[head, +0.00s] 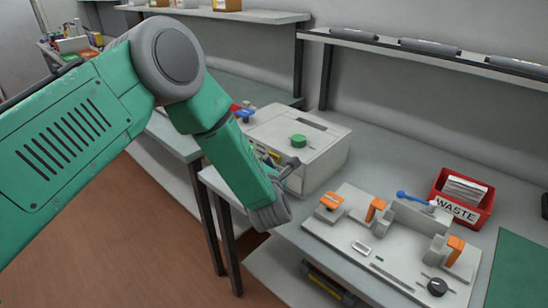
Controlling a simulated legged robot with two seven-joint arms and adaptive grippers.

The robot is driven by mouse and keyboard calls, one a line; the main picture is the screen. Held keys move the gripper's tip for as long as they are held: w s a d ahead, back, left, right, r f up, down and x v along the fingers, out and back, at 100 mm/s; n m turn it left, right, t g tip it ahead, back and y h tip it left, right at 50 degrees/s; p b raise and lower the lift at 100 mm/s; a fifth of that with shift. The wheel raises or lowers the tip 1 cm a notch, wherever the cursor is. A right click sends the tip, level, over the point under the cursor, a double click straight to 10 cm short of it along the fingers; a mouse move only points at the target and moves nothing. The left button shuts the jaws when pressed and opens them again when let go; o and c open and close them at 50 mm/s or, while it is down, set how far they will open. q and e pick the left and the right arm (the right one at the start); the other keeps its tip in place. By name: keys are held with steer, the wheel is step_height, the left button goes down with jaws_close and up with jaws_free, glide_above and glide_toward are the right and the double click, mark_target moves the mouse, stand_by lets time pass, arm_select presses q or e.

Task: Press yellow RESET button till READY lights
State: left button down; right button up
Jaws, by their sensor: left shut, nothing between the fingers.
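A pale box-shaped machine (322,158) with a green round knob (298,141) on top stands on the bench behind my left arm. My left gripper (291,168) is dark, small in the picture and shut on nothing. It is close in front of the machine's front face; I cannot tell whether it touches. My green forearm covers much of that face. A small yellowish patch shows beside the forearm, but I cannot make out the RESET button or a READY light. My right gripper is not in view.
A pale fixture board (322,232) with orange clamps (375,209) and a black knob (437,287) lies to the right. A red WASTE bin (480,208) stands behind it. A green mat (520,272) is at the far right. Dark cartridges (430,47) lie on the shelf above.

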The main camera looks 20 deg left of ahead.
arm_select(q)
steer(key=shift+s+a, duration=0.1)
steer(key=shift+s, duration=0.2)
steer(key=s, duration=0.1)
steer(key=s+a+p, duration=0.1)
steer(key=s, duration=0.1)
steer(key=s+a, duration=0.1)
steer(key=shift+s, duration=0.3)
stand_by(0.8)
